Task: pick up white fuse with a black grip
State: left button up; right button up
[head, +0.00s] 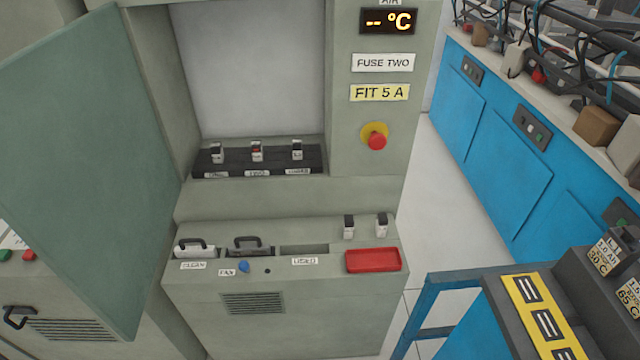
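Two small white fuses with black grips stand upright on the lower ledge of the green-grey cabinet, one on the left (349,227) and one on the right (382,225), behind a red tray (373,261). Inside the open cabinet, a black fuse block (240,163) holds three more small fuses: a left one (217,153), a middle one (257,151) with a reddish mark, and a right one (297,150). White labels sit in front of them. Signs read "FUSE TWO" (383,63) and "FIT 5 A" (380,93). Neither gripper is in view.
The cabinet door (85,170) hangs open at left. The ledge also has a white handled block (194,248), a dark handled block (249,246), an empty-looking slot (304,249) and a blue knob (244,267). A blue-framed stand (425,310) is at lower right.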

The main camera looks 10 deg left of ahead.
aim_at(256, 147)
jog(key=j+u, duration=0.2)
jog(key=j, duration=0.5)
jog(key=i+j+u, duration=0.1)
jog(key=j+u, duration=0.15)
jog(key=j, duration=0.4)
